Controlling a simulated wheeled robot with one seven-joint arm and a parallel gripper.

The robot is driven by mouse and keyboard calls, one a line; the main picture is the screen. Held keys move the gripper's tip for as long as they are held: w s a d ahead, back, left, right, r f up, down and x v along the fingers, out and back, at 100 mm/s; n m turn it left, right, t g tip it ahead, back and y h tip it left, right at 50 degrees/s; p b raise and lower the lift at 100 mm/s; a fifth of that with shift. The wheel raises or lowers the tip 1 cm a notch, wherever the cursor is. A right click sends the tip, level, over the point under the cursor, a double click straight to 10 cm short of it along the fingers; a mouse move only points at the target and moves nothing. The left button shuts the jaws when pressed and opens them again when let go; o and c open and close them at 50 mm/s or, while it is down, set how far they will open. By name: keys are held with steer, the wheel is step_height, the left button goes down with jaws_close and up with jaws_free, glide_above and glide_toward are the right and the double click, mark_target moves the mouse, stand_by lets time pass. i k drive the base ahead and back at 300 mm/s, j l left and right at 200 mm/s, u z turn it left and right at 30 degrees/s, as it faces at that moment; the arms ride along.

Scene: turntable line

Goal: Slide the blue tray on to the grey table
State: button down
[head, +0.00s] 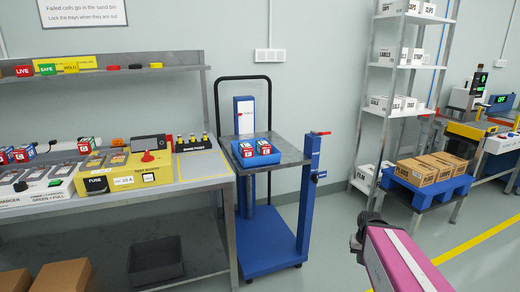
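A small blue tray (262,160) holds two red, white and blue cells (246,149). It sits on the grey top (290,152) of a blue wheeled lift cart, toward its left front. To the left stands a long grey table (205,168), its right end close beside the cart top. I cannot tell whether the two surfaces are level or touching. My gripper (362,236) shows only as a dark end at the lower right, on my pink arm, away from the tray. Its fingers cannot be made out, so its opening is unclear.
The table bears a yellow tester (125,174), a rack (196,143) and several cells; its right front corner is clear. The blue cart (272,240) has a red-tipped handle (320,133). A shelf rack (402,68) and a blue pallet (428,193) with cartons stand right. Floor before the cart is open.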

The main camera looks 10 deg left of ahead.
mark_target(275, 157)
steer(key=i+l, duration=0.25)
steer(key=i, duration=0.15)
steer(key=i+l, duration=0.2)
steer(key=i, duration=0.2)
steer(key=i+l+z, duration=0.1)
steer(key=i+l, duration=0.15)
steer(key=i, duration=0.2)
steer(key=i+l+u, duration=0.25)
steer(key=u, duration=0.25)
steer(key=i+l+u, duration=0.15)
steer(key=l+u, duration=0.15)
steer(key=u, duration=0.2)
